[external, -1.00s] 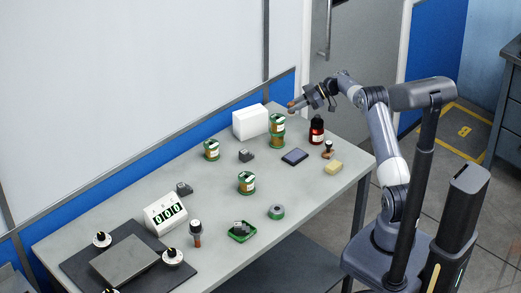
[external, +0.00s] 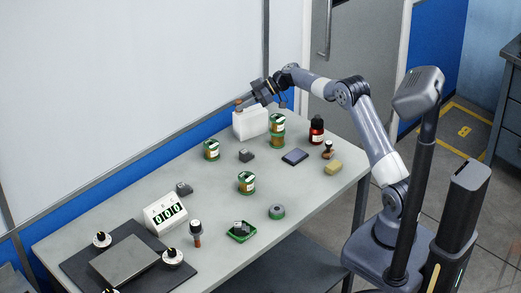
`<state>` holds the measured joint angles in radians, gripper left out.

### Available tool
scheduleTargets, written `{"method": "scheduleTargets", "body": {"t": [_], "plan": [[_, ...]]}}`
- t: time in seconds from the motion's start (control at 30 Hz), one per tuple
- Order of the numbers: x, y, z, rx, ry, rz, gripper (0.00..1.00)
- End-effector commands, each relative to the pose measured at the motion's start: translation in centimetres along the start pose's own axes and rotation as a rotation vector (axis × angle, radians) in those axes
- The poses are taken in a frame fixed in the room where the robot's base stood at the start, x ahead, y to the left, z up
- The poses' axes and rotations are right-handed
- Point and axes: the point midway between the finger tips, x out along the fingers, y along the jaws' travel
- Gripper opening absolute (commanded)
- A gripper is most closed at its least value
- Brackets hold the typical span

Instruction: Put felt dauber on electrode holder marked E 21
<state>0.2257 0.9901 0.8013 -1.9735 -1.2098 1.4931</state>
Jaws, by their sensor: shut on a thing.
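My gripper (external: 247,101) is raised over the back of the bench, close to the white box in the picture. A small brown-tipped thing (external: 239,104) shows at its fingertips; it may be the felt dauber, but it is too small to be sure. Similar dark-topped, brown-ended things stand at the front (external: 196,233) and at the right (external: 328,150). Green-banded cans with labels stand at the left (external: 212,150), in the middle (external: 246,183) and, seemingly stacked, at the back (external: 277,131). I cannot read E 21 anywhere or tell which thing is that holder.
The white box (external: 252,124) stands at the back. A red-and-black bottle (external: 317,131), dark pad (external: 295,157) and yellow block (external: 333,168) are at right.

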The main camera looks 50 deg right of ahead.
Motion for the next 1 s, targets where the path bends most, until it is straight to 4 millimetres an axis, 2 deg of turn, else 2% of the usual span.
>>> {"method": "scheduleTargets", "body": {"t": [0.03, 0.2, 0.37, 0.5, 0.73, 0.9, 1.0], "plan": [[2.0, -1.7, -2.1, -0.007, 0.001, -0.013, 0.00], [7.9, -7.2, -6.8, -0.014, 0.000, -0.028, 0.00], [12.7, -13.5, -10.7, -0.019, 0.000, -0.039, 0.00], [16.1, -19.7, -13.3, -0.023, -0.001, -0.049, 0.00], [19.8, -30.8, -16.1, -0.029, -0.001, -0.063, 0.00], [20.9, -38.7, -16.8, -0.034, -0.002, -0.074, 0.00], [20.9, -42.3, -16.7, -0.037, -0.003, -0.078, 0.00]]}}
